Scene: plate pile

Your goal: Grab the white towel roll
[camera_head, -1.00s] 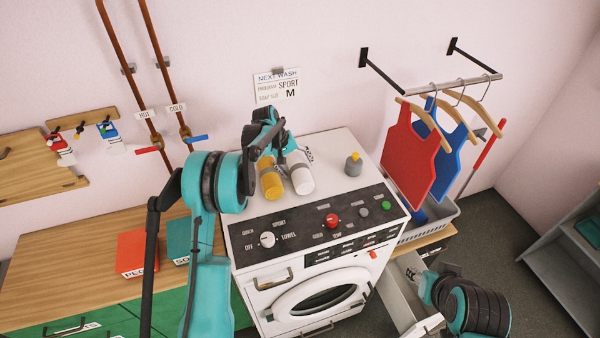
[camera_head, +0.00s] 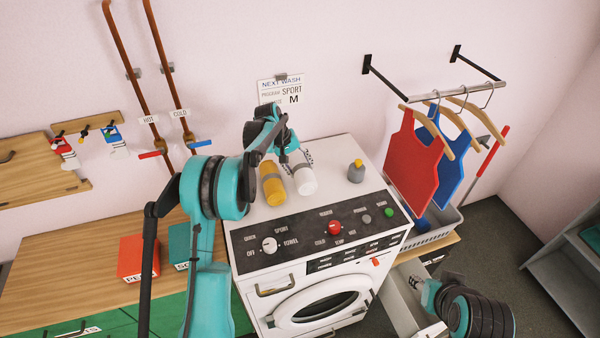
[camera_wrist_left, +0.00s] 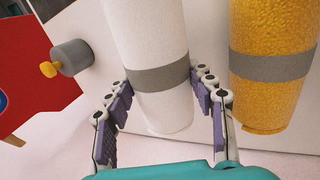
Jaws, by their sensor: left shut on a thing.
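The white towel roll (camera_head: 306,181) with a grey band lies on top of the washing machine, next to the yellow roll (camera_head: 271,186). My left gripper (camera_head: 291,160) is at the roll's back end. In the left wrist view, its purple-padded fingers (camera_wrist_left: 160,80) stand on both sides of the white roll (camera_wrist_left: 150,40), near the grey band, and are shut on it. The yellow roll is just outside the right finger there. My right arm is at the lower right of the head view; its fingers cannot be made out.
The washing machine (camera_head: 245,240) has a control panel with knobs. Red (camera_head: 410,160) and blue shirts hang at the right. Red (camera_head: 137,257) and teal boxes stand on the wooden counter (camera_head: 60,260).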

